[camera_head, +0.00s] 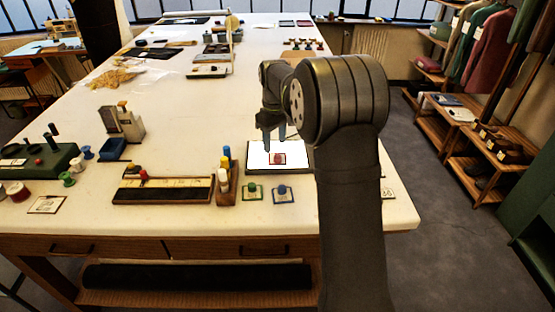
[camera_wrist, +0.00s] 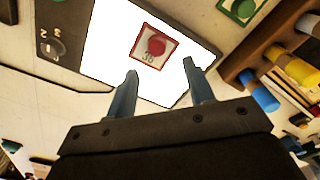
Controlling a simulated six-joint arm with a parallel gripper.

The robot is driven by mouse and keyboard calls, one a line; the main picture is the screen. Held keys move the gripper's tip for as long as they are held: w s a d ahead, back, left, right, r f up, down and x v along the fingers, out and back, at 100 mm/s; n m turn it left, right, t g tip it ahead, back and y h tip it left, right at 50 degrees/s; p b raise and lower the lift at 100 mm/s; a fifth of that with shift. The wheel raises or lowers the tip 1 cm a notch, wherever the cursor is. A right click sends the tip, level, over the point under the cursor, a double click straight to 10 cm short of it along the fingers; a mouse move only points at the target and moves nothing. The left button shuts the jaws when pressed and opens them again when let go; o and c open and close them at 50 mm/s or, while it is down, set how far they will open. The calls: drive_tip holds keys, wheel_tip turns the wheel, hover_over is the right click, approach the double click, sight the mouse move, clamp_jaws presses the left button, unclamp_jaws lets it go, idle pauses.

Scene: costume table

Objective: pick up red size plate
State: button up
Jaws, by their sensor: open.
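The red size plate (camera_head: 279,160) is a small square card with a red border and a round red knob. It lies on a bright white panel (camera_head: 258,148) with a dark frame. In the wrist view the red size plate (camera_wrist: 154,48) shows a printed number, partly covered by the knob. My gripper (camera_head: 275,140) is above the panel, close to the plate. In the wrist view my gripper (camera_wrist: 160,68) has its two blue-grey fingers apart, with nothing between them. The plate appears just beyond the fingertips, apart from them.
A green-knobbed plate (camera_head: 252,191) and a blue-knobbed plate (camera_head: 283,194) lie in front of the panel. A wooden rack of coloured bottles (camera_head: 226,183) stands to the left, beside a long dark tray (camera_head: 164,190).

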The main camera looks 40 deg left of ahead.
sight(276, 156)
drive_tip(key=f, duration=0.4)
drive_tip(key=shift+d+f, duration=0.25)
drive_tip(key=shift+f, duration=0.15)
clamp_jaws()
